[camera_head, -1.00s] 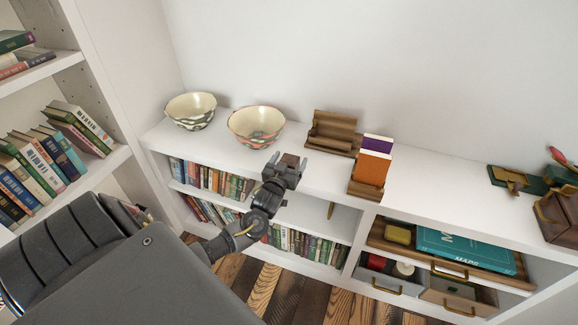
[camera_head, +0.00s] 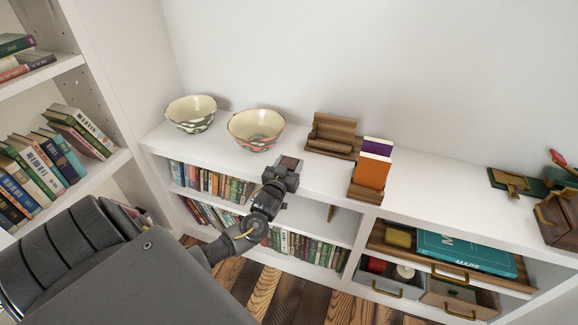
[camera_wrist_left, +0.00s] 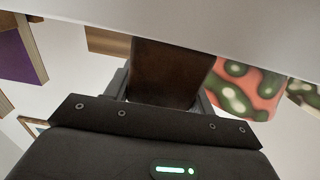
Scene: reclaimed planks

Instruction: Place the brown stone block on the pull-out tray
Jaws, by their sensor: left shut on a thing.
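My left gripper (camera_head: 286,170) is shut on the brown stone block (camera_head: 289,162), close to the front edge of the white shelf top. In the left wrist view the dark brown block (camera_wrist_left: 165,75) sits between the fingers, its upper end cut off by a white surface. The pull-out tray (camera_head: 377,240) is the wooden one in the right shelf bay, with a brass handle (camera_head: 450,272) in front. It bears a teal MAPS box (camera_head: 465,250) and a small yellowish box (camera_head: 399,236). My right gripper is not in view.
Two patterned bowls (camera_head: 191,113) (camera_head: 256,128), a wooden holder (camera_head: 333,134) and an upright orange book (camera_head: 372,170) stand on the shelf top. Below the tray are a grey bin (camera_head: 372,277) and a wooden bin (camera_head: 460,298). The shelf top right of the books is largely clear.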

